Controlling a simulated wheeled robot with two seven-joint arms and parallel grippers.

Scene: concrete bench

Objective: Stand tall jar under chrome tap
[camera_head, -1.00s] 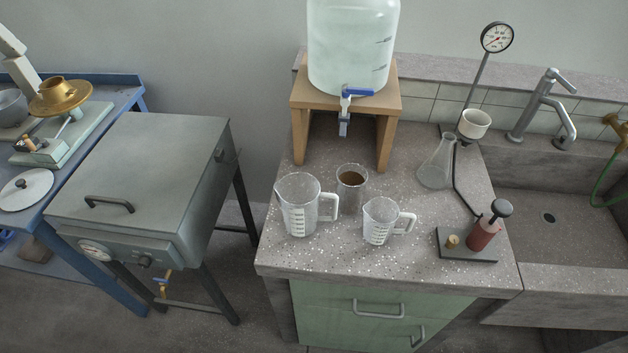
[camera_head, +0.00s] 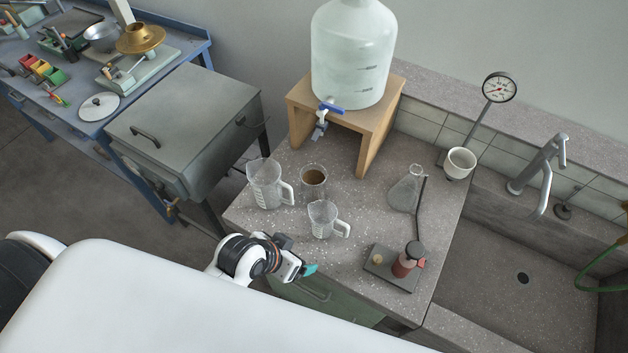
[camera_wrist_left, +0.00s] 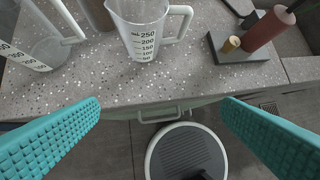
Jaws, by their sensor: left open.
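The clear, straight-sided jar (camera_head: 313,184) with brown contents stands upright on the speckled counter. A larger handled measuring jug (camera_head: 264,184) stands at its left and a smaller measuring jug (camera_head: 322,219) in front; I cannot tell for certain which vessel is the tall jar. The chrome tap (camera_head: 541,172) rises behind the sink at the right. My left gripper (camera_head: 304,270) is at the counter's front edge, in front of the smaller jug. In the left wrist view its teal fingers (camera_wrist_left: 161,112) are spread and empty, with the smaller jug (camera_wrist_left: 147,30) beyond. My right gripper is out of view.
A carboy (camera_head: 352,55) with a blue-handled tap stands on a wooden stand (camera_head: 375,128). A conical flask (camera_head: 406,190), white cup (camera_head: 460,162) and a block with a red cylinder (camera_head: 391,266) occupy the counter's right part. The sink (camera_head: 480,262) is empty.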

